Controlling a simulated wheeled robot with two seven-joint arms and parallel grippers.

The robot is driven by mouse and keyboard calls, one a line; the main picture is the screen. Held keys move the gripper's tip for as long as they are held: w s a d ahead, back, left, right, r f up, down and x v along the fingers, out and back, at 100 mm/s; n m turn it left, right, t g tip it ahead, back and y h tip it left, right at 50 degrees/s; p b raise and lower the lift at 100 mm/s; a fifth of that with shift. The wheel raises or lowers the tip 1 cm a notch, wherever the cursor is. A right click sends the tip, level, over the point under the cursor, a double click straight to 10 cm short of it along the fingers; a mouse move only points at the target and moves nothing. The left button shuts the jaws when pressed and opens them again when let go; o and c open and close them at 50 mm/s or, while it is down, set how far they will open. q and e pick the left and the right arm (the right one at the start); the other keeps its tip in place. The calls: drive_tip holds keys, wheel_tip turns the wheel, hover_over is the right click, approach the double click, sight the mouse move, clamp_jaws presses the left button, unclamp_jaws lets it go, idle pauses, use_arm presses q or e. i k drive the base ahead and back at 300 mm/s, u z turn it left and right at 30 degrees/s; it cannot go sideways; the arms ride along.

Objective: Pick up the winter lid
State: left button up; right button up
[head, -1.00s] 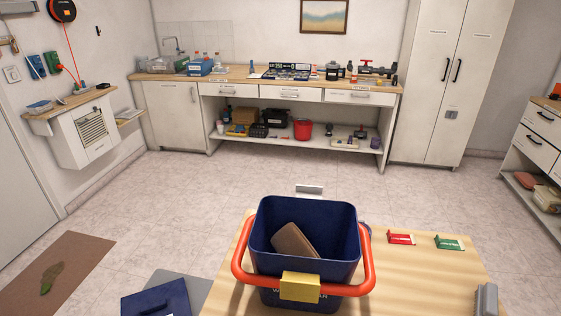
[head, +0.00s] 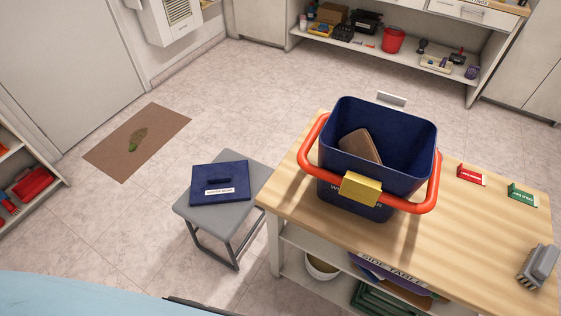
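A dark blue square lid (head: 207,187) lies flat on a grey stool (head: 258,178) left of the table. It has a raised dark grip on top and a white label, too small to read surely, near its front edge. A blue bucket (head: 385,167) with a red-orange handle and a yellow grip block stands upright on the wooden table, with a brown slab inside. Neither of my grippers is in view.
The wooden table (head: 430,252) also holds a red item (head: 471,175), a green item (head: 521,194) and a grey brush-like block (head: 538,265). Its lower shelf is loaded. A brown mat (head: 165,150) lies left of the stool. Tiled floor around the stool is clear.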

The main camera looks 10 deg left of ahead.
sight(221, 182)
drive_tip(key=k, duration=0.5)
drive_tip(key=u, duration=0.65)
drive_tip(key=i, duration=0.45)
drive_tip(key=u, duration=0.35)
